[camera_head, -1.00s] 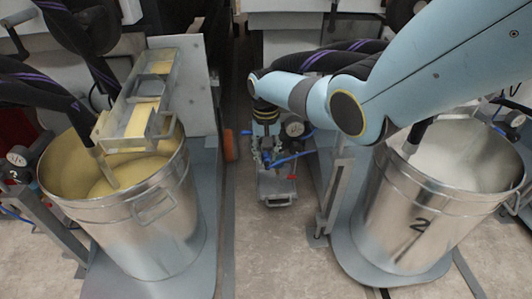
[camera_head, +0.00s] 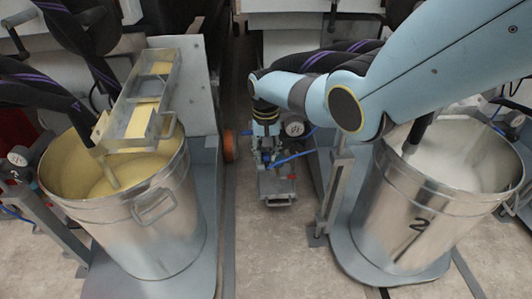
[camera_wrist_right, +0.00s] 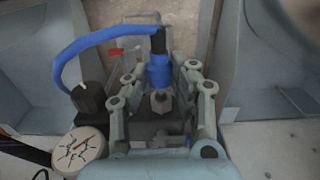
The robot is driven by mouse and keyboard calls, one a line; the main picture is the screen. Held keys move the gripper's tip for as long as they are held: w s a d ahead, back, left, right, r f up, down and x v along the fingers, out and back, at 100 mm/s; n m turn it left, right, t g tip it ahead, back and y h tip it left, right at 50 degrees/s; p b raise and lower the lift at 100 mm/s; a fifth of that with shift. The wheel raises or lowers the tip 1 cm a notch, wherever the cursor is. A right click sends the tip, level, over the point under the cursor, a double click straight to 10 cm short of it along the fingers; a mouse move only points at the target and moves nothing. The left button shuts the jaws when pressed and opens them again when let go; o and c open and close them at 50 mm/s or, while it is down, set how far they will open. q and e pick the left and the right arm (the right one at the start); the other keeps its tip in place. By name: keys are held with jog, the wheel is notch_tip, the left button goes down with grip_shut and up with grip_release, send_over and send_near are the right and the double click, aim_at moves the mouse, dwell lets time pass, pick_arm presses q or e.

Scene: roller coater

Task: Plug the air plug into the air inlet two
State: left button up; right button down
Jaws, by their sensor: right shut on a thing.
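The blue air plug (camera_wrist_right: 158,77) with a black end and a blue hose (camera_wrist_right: 95,42) is between the fingers of my right gripper (camera_wrist_right: 162,72), which is shut on it. In the head view my right gripper (camera_head: 266,143) points down at the narrow pump unit between the two buckets, and the blue hose (camera_head: 292,158) runs off to the right. A grey metal fitting (camera_wrist_right: 160,103) lies right by the plug in the wrist view. I cannot tell whether the plug is joined to it. Air inlet two cannot be told apart for certain. My left gripper is not in view.
A pressure gauge (camera_head: 294,128) and a black knob (camera_wrist_right: 90,96) sit close beside the gripper. A bucket of yellow paint (camera_head: 160,235) stands left and a bucket marked 2 (camera_head: 400,240) stands right. A grey upright post (camera_head: 335,185) stands close to the right.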

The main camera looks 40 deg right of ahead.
jog(key=shift+w+d+b, duration=0.25)
jog(key=shift+w+b, duration=0.1)
jog(key=shift+w+d, duration=0.1)
jog(key=shift+w, duration=0.1)
jog(key=shift+r, duration=0.1)
jog(key=shift+s+r+p, duration=0.15)
jog(key=shift+p, duration=0.2)
jog(key=shift+s+a, duration=0.25)
jog(key=shift+f, duration=0.2)
jog(key=shift+s+p, duration=0.1)
jog(key=shift+p, duration=0.2)
dwell(1.2)
